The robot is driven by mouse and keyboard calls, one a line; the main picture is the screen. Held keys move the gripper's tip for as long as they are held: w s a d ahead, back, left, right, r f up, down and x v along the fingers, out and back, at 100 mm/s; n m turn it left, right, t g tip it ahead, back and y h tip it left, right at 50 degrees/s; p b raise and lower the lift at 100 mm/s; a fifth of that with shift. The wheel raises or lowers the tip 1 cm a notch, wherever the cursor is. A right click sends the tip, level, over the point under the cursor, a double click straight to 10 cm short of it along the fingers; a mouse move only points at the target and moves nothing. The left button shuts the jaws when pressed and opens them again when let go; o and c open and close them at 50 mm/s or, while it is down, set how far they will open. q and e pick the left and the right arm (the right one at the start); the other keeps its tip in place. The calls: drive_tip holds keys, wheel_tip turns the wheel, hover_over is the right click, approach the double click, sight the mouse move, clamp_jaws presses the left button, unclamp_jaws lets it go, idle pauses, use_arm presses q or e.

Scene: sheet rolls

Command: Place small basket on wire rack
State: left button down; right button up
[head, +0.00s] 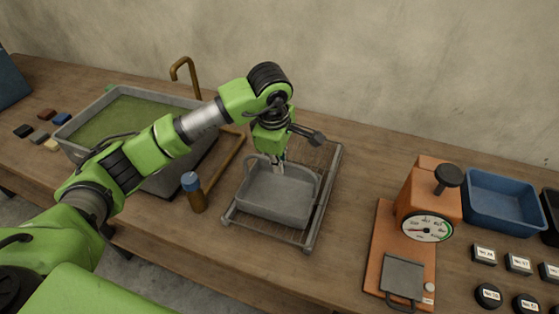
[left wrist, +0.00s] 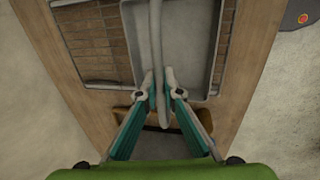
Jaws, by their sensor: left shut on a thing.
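The small grey basket (head: 272,196) is upright over the wire rack (head: 327,190), inside the outline of its grey frame. I cannot tell whether its bottom touches the rack. My left gripper (head: 279,163) is at the basket's far side, pointing down. In the left wrist view, its teal fingers (left wrist: 160,82) are shut on the basket's thin grey handle (left wrist: 156,45); the basket's interior (left wrist: 190,35) also shows there. The rack's wires (left wrist: 100,42) show beside the basket. My right gripper is not in view.
A bottle with a blue cap (head: 195,192) stands left of the rack. Further left is a grey basin with green contents (head: 120,120) and a brass tap (head: 187,75). An orange scale (head: 420,215) and a blue bin (head: 500,200) stand to the right. Table between rack and scale is clear.

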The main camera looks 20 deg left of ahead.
use_arm(q)
drive_tip(key=shift+f, duration=0.2)
drive_tip(key=c, duration=2.2)
unclamp_jaws()
drive_tip(key=shift+r, duration=0.1)
drive_tip(key=shift+r, duration=0.25)
drive_tip(key=shift+s+r+b, duration=0.4)
drive_tip(key=shift+r, duration=1.55)
drive_tip(key=shift+s+r+b, duration=0.35)
drive_tip(key=shift+r, duration=1.55)
drive_tip(key=shift+s+r+b, duration=0.4)
drive_tip(key=shift+r, duration=1.55)
drive_tip(key=shift+d+f, duration=0.1)
